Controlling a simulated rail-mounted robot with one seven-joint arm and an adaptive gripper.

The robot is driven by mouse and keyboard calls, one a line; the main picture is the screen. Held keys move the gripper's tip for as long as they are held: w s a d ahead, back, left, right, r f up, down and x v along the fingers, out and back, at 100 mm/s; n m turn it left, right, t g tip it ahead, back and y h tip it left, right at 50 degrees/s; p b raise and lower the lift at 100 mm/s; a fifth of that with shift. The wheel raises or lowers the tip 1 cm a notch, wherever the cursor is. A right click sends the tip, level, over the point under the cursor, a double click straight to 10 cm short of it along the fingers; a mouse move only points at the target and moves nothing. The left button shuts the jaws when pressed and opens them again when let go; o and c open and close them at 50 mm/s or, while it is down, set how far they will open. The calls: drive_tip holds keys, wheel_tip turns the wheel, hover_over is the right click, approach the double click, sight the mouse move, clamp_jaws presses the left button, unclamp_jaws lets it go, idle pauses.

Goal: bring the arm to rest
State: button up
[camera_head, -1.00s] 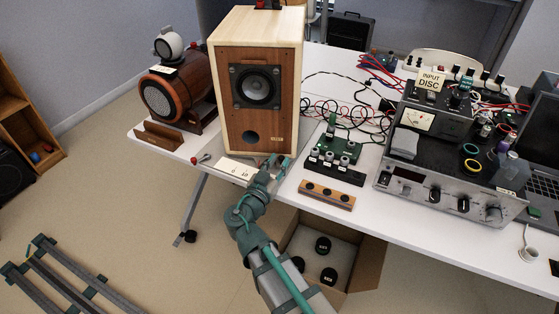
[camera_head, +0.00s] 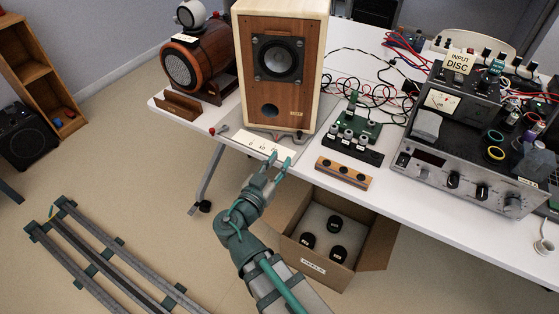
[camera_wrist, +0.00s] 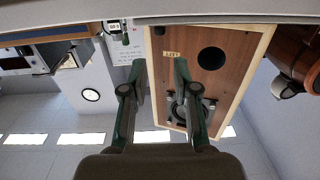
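My gripper (camera_head: 277,160) is at the front edge of the white table, in front of the wooden speaker (camera_head: 283,97). Its two fingers are apart with nothing between them; the wrist view also shows the open fingers (camera_wrist: 159,68). The wrist view looks towards the speaker, which appears upside down with its round port and driver. My arm reaches up from the bottom of the head view, bent at the wrist. A pale card with markings (camera_head: 254,143) lies by the table edge, just left of the fingertips. Whether a finger touches the table edge cannot be told.
An open cardboard box (camera_head: 313,268) with several black round pieces stands on the floor beside my arm. A wooden strip with dark knobs (camera_head: 343,173) lies at the table edge. An amplifier (camera_head: 470,177) stands to the right. Rails (camera_head: 97,262) lie on the floor at left.

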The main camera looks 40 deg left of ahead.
drive_tip(key=f+n+g, duration=0.1)
drive_tip(key=f+n, duration=0.1)
drive_tip(key=d+f+n+g+h, duration=0.1)
drive_tip(key=f+n, duration=0.1)
drive_tip(key=f, duration=0.1)
drive_tip(key=shift+s+d+f, duration=0.15)
drive_tip(key=shift+f, duration=0.05)
drive_tip(key=w+d+f+n+g+h, duration=0.25)
drive_tip(key=d+f+g+h, duration=0.8)
drive_tip(key=d+f, duration=2)
drive_tip(key=s+d+f+m+g+y, duration=0.35)
drive_tip(key=s+d+f+g, duration=0.35)
drive_tip(key=d, duration=0.4)
drive_tip(key=s+d+f+m+g+y, duration=0.3)
drive_tip(key=s+d+f+m+g, duration=0.25)
drive_tip(key=s+d, duration=0.45)
wheel_tip(320, 180, up, 13)
drive_tip(key=d+p, duration=0.1)
drive_tip(key=p, duration=1.2)
drive_tip(key=shift+w+d+f+t+y, duration=0.2)
drive_tip(key=shift+w+t+y, duration=0.1)
drive_tip(key=shift+w+t, duration=0.1)
